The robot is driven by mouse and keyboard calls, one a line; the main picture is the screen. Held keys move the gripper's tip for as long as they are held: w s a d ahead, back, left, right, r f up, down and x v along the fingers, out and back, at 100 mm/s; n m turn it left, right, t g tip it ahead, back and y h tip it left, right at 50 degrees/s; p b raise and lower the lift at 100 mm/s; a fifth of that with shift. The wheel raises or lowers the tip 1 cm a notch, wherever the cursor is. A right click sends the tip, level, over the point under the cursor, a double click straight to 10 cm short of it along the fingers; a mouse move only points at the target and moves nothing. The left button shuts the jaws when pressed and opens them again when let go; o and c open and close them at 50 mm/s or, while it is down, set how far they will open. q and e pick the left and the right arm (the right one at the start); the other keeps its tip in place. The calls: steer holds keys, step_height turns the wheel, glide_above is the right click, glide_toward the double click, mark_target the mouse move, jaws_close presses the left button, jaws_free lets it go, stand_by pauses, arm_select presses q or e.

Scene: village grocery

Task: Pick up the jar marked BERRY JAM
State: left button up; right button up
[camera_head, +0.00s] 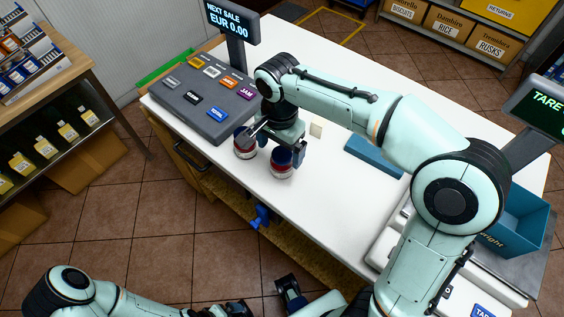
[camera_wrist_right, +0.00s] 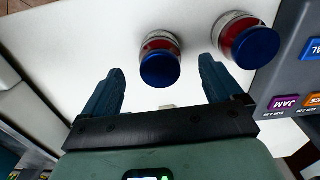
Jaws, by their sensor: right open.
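Two jars with dark blue lids and red contents stand upright on the white counter. One jar (camera_head: 281,164) is nearer the counter's front edge; the other jar (camera_head: 244,146) is beside the keypad. No label is readable, so I cannot tell which is BERRY JAM. My right gripper (camera_head: 277,145) is open and empty, pointing down beside the jars. In the right wrist view the first jar (camera_wrist_right: 160,62) lies ahead of the gap between the fingers, and the second jar (camera_wrist_right: 246,40) lies beyond the right finger. My left gripper (camera_head: 262,302) is at the bottom, partly cut off.
A grey keypad (camera_head: 203,97) with coloured keys, one marked JAM, sits left of the jars under a EUR 0.00 display (camera_head: 231,18). A blue flat block (camera_head: 373,156) and a blue bin (camera_head: 517,222) are to the right. White counter (camera_head: 330,200) is clear between.

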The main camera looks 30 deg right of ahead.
mark_target(282, 153)
steer(key=shift+w+d+f+b, duration=0.1)
steer(key=shift+d+f+b, duration=0.1)
steer(key=shift+f, duration=1.35)
steer(key=shift+d+f+b, duration=0.1)
steer(key=shift+f+b, duration=0.1)
steer(key=shift+f, duration=1.3)
steer(key=c, duration=1.3)
steer(key=shift+r, duration=0.1)
steer(key=shift+c, duration=0.4)
steer(key=shift+r, duration=0.1)
